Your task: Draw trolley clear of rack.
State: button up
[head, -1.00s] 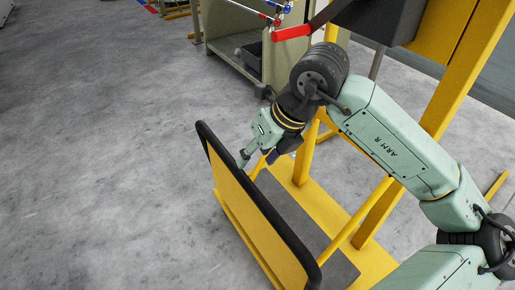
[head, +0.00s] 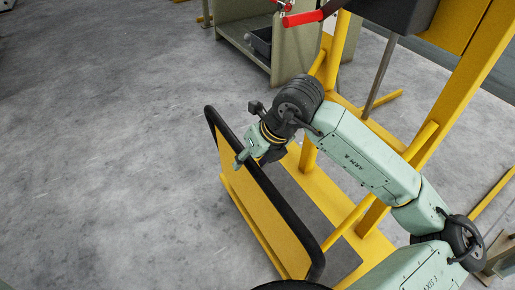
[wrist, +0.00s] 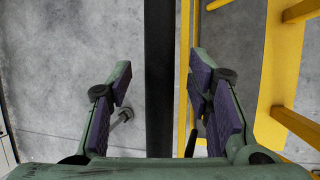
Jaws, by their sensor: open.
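The trolley has a yellow panel (head: 255,205) framed by a black handle bar (head: 290,215), standing at the centre of the head view. Yellow base rails and a dark deck (head: 345,258) lie just right of it. My gripper (head: 246,156) is at the far upper part of the handle bar. In the wrist view my gripper (wrist: 160,72) is open, with purple pads either side of the black bar (wrist: 159,40). There are gaps on both sides, and the pads do not press it. The yellow rack (head: 458,80) rises at the right, partly hidden by my arm.
A pale cabinet with an open shelf (head: 268,62) stands beyond the trolley. A red-ended bar (head: 302,18) and a dark box (head: 395,12) hang at the top. The grey floor (head: 110,160) left of the trolley is clear.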

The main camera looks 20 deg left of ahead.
jog(key=shift+a+f, duration=0.35)
jog(key=shift+f, duration=0.3)
grip_shut()
dwell(0.8)
